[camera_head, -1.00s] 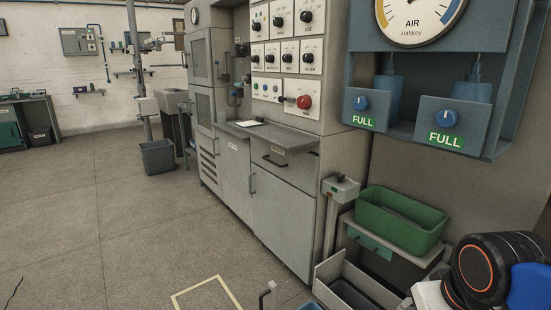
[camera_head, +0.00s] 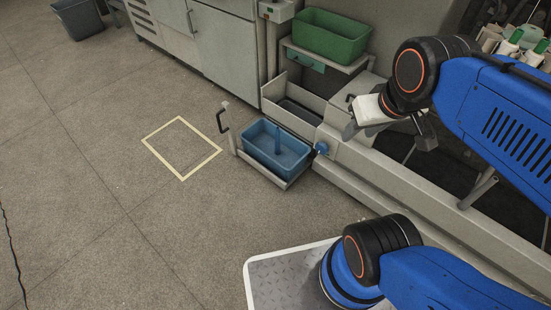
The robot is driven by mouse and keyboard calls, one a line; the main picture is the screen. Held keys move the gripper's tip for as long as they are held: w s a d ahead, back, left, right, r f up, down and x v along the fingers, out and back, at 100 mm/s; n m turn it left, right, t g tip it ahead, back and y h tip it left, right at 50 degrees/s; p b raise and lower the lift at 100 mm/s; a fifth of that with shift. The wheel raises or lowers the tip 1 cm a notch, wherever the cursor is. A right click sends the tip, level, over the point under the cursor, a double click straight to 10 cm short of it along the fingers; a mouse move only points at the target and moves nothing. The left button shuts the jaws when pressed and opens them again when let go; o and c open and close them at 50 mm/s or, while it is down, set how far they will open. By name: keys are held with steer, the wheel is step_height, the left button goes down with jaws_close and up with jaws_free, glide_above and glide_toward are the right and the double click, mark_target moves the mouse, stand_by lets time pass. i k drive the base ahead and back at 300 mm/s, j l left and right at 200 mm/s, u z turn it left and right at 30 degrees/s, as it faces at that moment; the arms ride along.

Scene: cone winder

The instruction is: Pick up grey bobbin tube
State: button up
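I cannot make out a grey bobbin tube for certain in the camera_head view. My gripper (camera_head: 363,131) hangs at the end of my blue arm, right of the middle, over the grey machine's low rail. Its two grey fingers look apart, with nothing seen between them. A grey rod-like piece (camera_head: 478,192) sticks out over the rail at the right, but I cannot tell whether it is a tube. My arm hides part of the machine behind it.
A blue tub (camera_head: 268,160) sits on a low tray, beside a yellow floor outline (camera_head: 150,138). A green bin (camera_head: 321,42) stands on a shelf above a grey trough (camera_head: 279,92). Pale cones (camera_head: 519,38) show at the upper right.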

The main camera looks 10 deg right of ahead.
mark_target(463, 205)
steer(key=z, duration=1.85)
steer(key=k+u, duration=0.45)
steer(key=u, duration=0.15)
